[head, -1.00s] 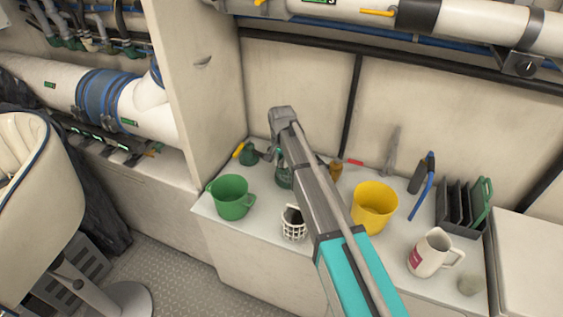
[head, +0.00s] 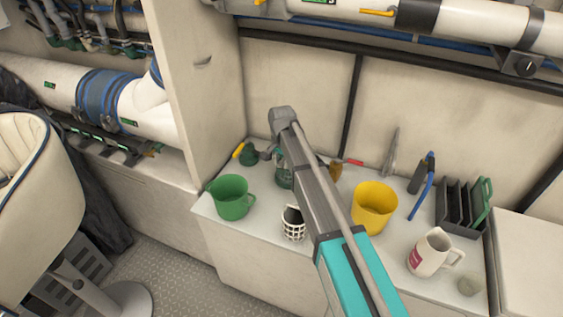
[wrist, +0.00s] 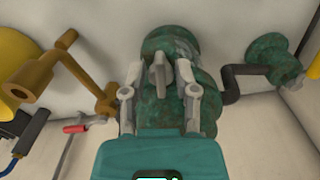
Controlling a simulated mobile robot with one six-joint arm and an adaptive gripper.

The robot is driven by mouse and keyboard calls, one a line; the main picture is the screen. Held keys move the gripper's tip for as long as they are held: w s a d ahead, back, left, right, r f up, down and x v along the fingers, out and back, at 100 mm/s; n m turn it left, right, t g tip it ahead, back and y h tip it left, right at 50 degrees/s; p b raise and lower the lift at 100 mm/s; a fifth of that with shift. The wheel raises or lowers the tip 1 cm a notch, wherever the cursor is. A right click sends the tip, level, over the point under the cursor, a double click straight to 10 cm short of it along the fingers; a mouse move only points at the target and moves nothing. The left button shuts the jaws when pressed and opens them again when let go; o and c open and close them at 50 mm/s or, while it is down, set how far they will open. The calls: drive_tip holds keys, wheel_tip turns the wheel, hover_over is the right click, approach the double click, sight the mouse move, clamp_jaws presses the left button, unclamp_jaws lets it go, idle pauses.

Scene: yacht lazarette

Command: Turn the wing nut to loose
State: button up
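The grey wing nut (wrist: 159,76) stands on a green, corroded metal body (wrist: 172,45) in the wrist view. My gripper (wrist: 157,68) points at it with one finger on each side. The fingers are apart, and a gap shows between each finger and the wing nut's wing. In the head view the green body (head: 284,178) shows partly beside my arm; the wing nut and my fingertips are hidden there.
A brass fitting (wrist: 75,72) stands close left of my gripper, and a green part with a dark crank (wrist: 258,72) close right.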

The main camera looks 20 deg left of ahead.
sight(282, 161)
drive_tip(key=shift+o, duration=1)
drive_tip(key=shift+n, duration=0.6)
drive_tip(key=shift+r+n+p, duration=0.35)
drive_tip(key=shift+n, duration=0.05)
wheel_tip(282, 161, up, 13)
drive_tip(key=p, duration=1.3)
drive_tip(key=shift+r, duration=0.1)
